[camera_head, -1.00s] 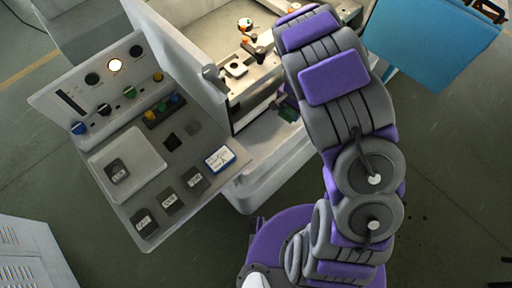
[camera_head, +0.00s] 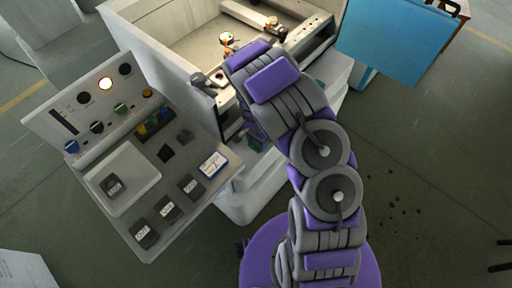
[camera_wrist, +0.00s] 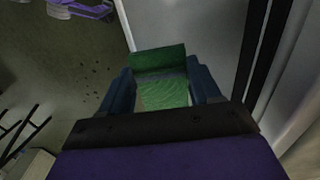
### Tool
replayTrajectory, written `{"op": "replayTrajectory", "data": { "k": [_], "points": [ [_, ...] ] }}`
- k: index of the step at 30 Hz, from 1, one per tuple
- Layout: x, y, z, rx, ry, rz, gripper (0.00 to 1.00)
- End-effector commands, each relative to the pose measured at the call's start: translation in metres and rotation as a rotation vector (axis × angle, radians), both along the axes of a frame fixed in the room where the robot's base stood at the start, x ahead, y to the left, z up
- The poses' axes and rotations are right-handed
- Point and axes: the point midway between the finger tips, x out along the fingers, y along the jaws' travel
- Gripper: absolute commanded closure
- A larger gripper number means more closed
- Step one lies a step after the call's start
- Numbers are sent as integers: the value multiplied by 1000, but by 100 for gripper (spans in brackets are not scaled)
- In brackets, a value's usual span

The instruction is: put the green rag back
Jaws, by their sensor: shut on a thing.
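The green rag shows in the wrist view (camera_wrist: 160,62) as a folded green cloth between the two dark blue fingers of my gripper (camera_wrist: 163,90). My gripper is shut on it. Most of the gripper there is hidden by my arm. I cannot tell from these views whether the rag touches anything besides the fingers.
A control panel (camera_head: 105,103) with labelled blocks stands left of my arm. The machine's open work tank (camera_head: 185,28) lies behind it. A blue panel (camera_head: 395,38) stands at the back right. Open floor (camera_head: 430,165) lies to the right.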

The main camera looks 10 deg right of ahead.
Motion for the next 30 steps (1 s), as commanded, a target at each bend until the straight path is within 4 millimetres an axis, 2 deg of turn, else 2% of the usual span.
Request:
{"op": "replayTrajectory", "data": {
  "k": [10,20,21,28,30],
  "points": [
    [1,0,-40,0,-2,0,66],
    [1,-1,-42,2,-3,1,66],
    [1,0,-42,1,-3,1,35],
    [1,2,-42,-1,-3,1,13],
    [1,1,-42,-1,-3,1,12]
  ]
}}
